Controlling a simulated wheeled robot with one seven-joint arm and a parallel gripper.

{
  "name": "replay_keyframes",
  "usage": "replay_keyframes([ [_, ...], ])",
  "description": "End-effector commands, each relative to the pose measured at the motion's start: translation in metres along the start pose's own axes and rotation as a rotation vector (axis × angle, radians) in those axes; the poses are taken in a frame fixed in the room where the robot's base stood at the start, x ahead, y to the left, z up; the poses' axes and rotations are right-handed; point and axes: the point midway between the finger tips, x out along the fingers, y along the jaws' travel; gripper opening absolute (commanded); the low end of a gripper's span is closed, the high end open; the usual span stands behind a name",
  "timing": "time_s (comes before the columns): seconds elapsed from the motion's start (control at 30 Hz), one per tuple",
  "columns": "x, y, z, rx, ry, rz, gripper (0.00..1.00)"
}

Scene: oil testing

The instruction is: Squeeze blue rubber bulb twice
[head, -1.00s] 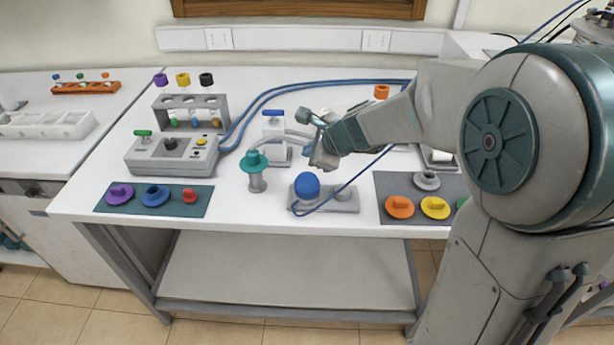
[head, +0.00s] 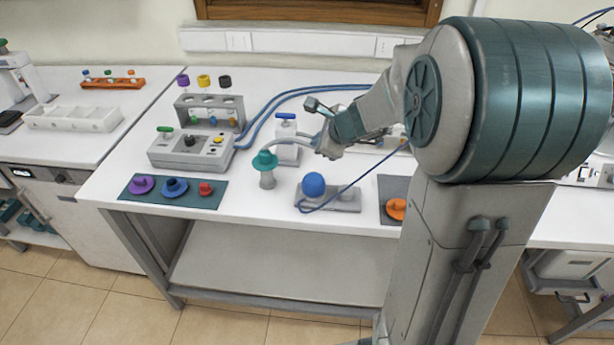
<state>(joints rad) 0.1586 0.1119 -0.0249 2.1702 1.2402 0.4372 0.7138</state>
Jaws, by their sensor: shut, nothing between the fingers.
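The blue rubber bulb (head: 314,184) sits at the left end of a low grey base (head: 345,204) near the front of the white table. A thin blue tube runs from it up to the right. My gripper (head: 319,147) is shut and empty, above and behind the bulb and apart from it. The bulb looks round and unpressed. The gripper's fingers are small in the picture and partly merge with a pale curved tube behind them.
A control box (head: 188,152), a vial rack (head: 184,104) and a dark mat (head: 134,200) with coloured knobs are further left. White table shows before the post.

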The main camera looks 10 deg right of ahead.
Motion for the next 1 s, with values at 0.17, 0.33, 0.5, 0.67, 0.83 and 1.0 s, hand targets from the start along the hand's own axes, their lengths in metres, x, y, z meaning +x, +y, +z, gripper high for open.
replay_keyframes([
  [0.17, 0.002, 0.002, 0.002, -0.004, -0.003, 0.003, 0.0],
  [0.33, 0.007, 0.006, -0.001, -0.004, -0.003, 0.003, 0.0],
  [0.5, 0.018, 0.014, -0.01, -0.004, -0.003, 0.004, 0.0],
  [0.67, 0.033, 0.025, -0.021, -0.004, -0.002, 0.004, 0.0],
  [0.83, 0.05, 0.037, -0.033, -0.003, -0.003, 0.004, 0.0],
  [1.0, 0.06, 0.044, -0.04, -0.004, -0.003, 0.003, 0.0],
])
